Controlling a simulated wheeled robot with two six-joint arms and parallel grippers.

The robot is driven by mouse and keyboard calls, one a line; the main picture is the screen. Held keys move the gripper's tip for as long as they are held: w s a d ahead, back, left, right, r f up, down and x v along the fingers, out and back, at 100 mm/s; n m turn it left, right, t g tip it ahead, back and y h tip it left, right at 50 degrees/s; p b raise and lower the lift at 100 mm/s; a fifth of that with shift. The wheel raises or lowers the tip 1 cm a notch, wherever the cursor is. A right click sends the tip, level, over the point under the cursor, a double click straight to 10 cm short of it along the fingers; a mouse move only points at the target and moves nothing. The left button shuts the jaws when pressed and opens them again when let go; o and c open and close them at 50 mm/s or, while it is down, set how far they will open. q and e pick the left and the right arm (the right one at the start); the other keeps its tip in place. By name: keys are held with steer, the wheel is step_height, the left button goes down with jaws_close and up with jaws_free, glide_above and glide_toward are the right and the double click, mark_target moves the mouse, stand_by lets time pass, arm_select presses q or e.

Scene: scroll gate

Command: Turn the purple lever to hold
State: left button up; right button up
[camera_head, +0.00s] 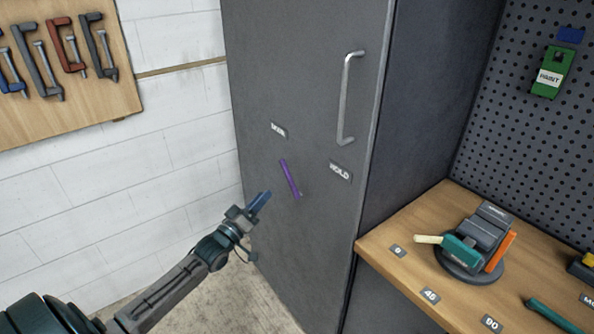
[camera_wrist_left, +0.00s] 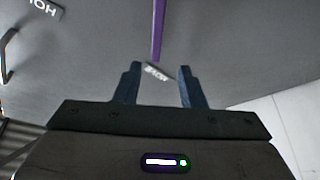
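The purple lever (camera_head: 289,179) is on the grey cabinet door, slanting from upper left to lower right. Its upper end points near a small label (camera_head: 278,129) whose word is hard to read. The HOLD label (camera_head: 340,171) is to the right of the lever. My left gripper (camera_head: 264,198) is just left of the lever's lower part, apart from it in the head view. In the left wrist view, the left gripper (camera_wrist_left: 160,68) has its blue fingers spread with nothing between them, and the purple lever (camera_wrist_left: 158,28) lies beyond the fingertips. My right gripper is not in view.
The grey cabinet door (camera_head: 270,60) has a metal handle (camera_head: 345,98) above the HOLD label. A wooden workbench (camera_head: 440,208) with a vise (camera_head: 478,240) stands on the right. Clamps hang on a board (camera_head: 110,98) at upper left. Bare floor (camera_head: 245,297) lies below my left arm.

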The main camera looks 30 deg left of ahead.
mark_target(284, 173)
arm_select(q)
steer(key=x, duration=0.3)
steer(key=p+x, duration=0.1)
steer(key=x, duration=0.5)
steer(key=shift+w+d+r+p, duration=0.2)
steer(key=shift+r+p, duration=0.15)
steer(key=shift+r, duration=0.15)
steer(key=shift+w+d, duration=0.1)
steer(key=shift+w, duration=0.55)
steer(key=c, duration=0.6)
jaws_close()
